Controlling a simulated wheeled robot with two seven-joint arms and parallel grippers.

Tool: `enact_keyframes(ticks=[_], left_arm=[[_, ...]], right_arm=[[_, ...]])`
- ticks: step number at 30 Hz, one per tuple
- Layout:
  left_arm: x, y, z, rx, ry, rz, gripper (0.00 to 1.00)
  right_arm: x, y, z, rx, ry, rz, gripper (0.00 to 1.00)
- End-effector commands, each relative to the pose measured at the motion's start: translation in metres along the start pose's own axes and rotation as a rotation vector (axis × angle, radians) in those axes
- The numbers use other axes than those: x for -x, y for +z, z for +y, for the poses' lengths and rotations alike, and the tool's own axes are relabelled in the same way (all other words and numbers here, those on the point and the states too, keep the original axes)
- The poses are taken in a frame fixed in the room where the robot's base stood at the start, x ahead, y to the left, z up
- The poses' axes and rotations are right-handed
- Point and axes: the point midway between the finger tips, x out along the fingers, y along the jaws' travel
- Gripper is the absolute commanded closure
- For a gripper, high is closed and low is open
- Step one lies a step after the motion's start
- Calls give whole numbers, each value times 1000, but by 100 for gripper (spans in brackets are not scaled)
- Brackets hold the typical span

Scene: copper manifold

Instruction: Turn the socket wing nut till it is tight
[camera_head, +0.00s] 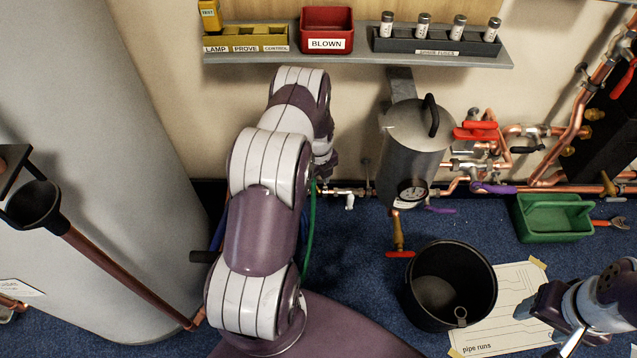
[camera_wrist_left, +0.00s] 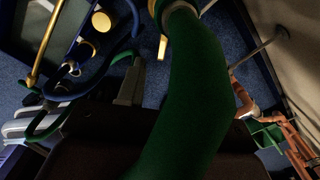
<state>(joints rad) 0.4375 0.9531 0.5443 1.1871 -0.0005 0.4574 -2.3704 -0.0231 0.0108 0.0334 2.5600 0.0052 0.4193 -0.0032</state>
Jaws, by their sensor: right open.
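I cannot make out the socket wing nut with certainty. A small brass-coloured piece (camera_wrist_left: 162,47) shows at the top of the left wrist view, below the collar of a thick green hose (camera_wrist_left: 185,90); I cannot tell whether it is the nut. In the head view the green hose (camera_head: 311,225) hangs beside my left arm. My left gripper (camera_head: 325,168) is low by the wall, left of the grey vessel, mostly hidden behind my own arm; its jaws cannot be read. My right gripper (camera_head: 545,305) is open at the lower right, above the paper sheet.
A grey vessel (camera_head: 411,137) with a gauge and copper pipes (camera_head: 575,115) line the wall. A black bucket (camera_head: 450,286), a green tray (camera_head: 549,228) and a pipe-runs sheet (camera_head: 510,338) are on the blue floor. A shelf (camera_head: 350,57) with bins runs above. A large cylinder (camera_head: 95,130) stands left.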

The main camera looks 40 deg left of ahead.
Motion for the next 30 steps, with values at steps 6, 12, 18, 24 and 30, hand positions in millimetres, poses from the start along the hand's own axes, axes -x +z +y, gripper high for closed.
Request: enact_keyframes(ticks=[6, 12, 18, 24, 30], left_arm=[[62, 0, 0, 0, 0, -1, 64], [80, 0, 0, 0, 1, 1, 64], [80, 0, 0, -1, 1, 1, 64], [80, 0, 0, 0, 1, 1, 64], [80, 0, 0, 70, 0, 0, 64]], right_arm=[[29, -4, 0, 0, 0, 0, 37], [34, -4, 0, 0, 0, 0, 37], [33, -4, 0, 0, 0, 0, 37], [33, -4, 0, 0, 0, 0, 37], [33, -4, 0, 0, 0, 0, 37]])
